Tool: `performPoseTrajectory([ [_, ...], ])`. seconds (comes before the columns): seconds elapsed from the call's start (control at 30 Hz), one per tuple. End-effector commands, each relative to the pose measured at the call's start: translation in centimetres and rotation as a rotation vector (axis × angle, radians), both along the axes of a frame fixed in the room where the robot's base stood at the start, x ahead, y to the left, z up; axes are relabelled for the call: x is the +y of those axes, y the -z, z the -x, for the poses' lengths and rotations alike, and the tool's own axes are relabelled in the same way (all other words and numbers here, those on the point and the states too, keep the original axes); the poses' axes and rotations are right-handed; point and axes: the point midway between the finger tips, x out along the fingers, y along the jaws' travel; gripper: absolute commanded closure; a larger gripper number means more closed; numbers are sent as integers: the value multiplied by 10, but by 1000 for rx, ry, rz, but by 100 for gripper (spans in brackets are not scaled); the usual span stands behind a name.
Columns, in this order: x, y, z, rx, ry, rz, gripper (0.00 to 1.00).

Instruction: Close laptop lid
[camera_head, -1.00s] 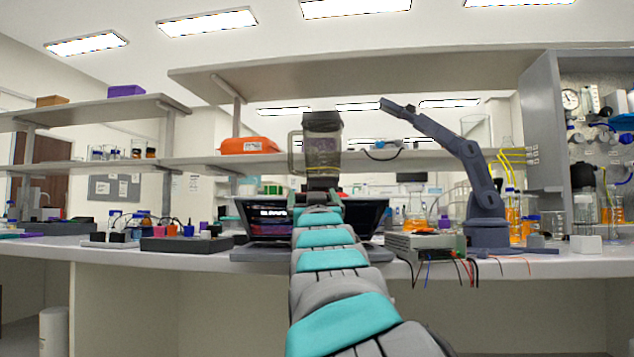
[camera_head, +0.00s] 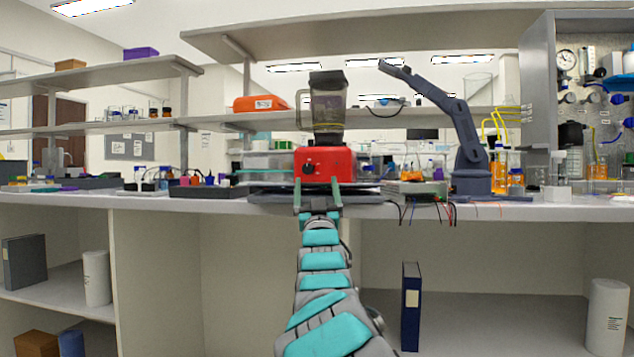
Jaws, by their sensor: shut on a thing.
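The laptop (camera_head: 270,198) sits on the bench near its front edge, centre of view. Its lid (camera_head: 362,187) is folded down low over the base and shows nearly edge-on. The screen face is not visible. Whether a small gap stays between lid and base is too fine to tell. My gripper (camera_head: 318,196) reaches up from below to the laptop's front edge. Its two fingers stand apart with the laptop's edge at them, and it is shut on the laptop lid. The exact contact is hard to see.
A red blender (camera_head: 323,164) with a clear jug stands just behind the laptop. A grey box with wires (camera_head: 416,189) and a grey arm-shaped device (camera_head: 470,150) are at right. A dark tray (camera_head: 207,191) with small items lies at left. Shelves (camera_head: 330,120) hang above.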

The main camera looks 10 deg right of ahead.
Motion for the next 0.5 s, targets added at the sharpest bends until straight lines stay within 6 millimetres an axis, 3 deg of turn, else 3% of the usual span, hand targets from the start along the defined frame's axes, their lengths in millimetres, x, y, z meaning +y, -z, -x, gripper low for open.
performPoseTrajectory([
  [0.03, -3, 16, -9, 32, 6, 2, 100],
  [0.37, -3, 16, -10, 34, 7, 3, 100],
  [0.4, -3, 16, -10, 34, 7, 3, 9],
  [0.5, -3, 15, -9, 30, 6, 3, 0],
])
